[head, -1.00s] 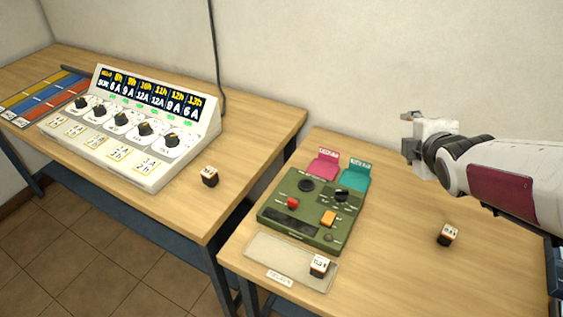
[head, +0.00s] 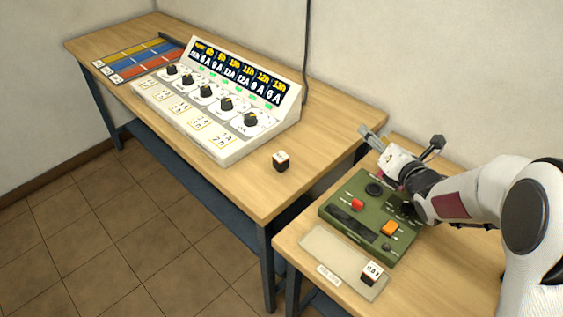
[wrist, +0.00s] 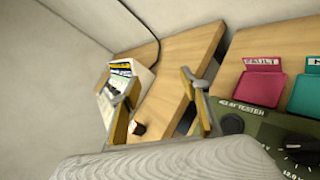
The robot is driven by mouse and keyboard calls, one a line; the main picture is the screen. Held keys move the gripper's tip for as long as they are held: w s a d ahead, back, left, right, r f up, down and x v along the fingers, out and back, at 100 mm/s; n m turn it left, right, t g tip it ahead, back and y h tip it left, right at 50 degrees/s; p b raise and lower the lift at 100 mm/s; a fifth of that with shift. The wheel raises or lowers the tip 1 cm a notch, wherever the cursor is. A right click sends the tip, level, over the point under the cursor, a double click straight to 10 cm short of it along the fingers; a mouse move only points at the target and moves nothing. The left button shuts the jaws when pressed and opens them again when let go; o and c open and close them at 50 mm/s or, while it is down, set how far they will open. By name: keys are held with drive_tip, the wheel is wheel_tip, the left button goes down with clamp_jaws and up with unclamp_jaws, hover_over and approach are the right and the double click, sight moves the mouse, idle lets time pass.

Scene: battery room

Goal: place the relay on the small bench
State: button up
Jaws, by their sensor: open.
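A small dark relay with a white-and-orange top (head: 281,160) sits on the large bench (head: 330,130), near its front edge. It also shows in the wrist view (wrist: 137,128), low between my fingers and well beyond them. A second such block (head: 372,273) stands at the right end of a clear tray (head: 325,251) on the small bench (head: 292,240). My gripper (head: 402,140) is open and empty, above the back of the green tester on the small bench. It also shows in the wrist view (wrist: 158,80), with fingers spread. The lettering on the blocks is too small to read.
The green tester (head: 340,208) fills much of the small bench. A pink bin (wrist: 262,85) and a teal bin (wrist: 306,95) stand behind it. A white console with knobs (head: 225,135) and a coloured striped board (head: 140,58) occupy the large bench. A gap separates the benches.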

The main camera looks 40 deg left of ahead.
drive_tip(key=s+a+f+n+g+y, duration=0.3)
drive_tip(key=s+a+f+n, duration=0.4)
drive_tip(key=a, duration=0.2)
drive_tip(key=n+g+y, duration=0.2)
drive_tip(key=n+g, duration=0.1)
drive_tip(key=n, duration=0.2)
approach(285, 160)
drive_tip(key=a, duration=0.4)
drive_tip(key=shift+w, duration=0.25)
drive_tip(key=shift+a, duration=0.15)
drive_tip(key=shift+w+a, duration=0.2)
drive_tip(key=shift+a, duration=1)
drive_tip(key=shift+w+a, duration=0.15)
drive_tip(key=shift+a, duration=1.15)
drive_tip(key=shift+w+a, duration=0.2)
drive_tip(key=shift+a, duration=1.05)
clamp_jaws()
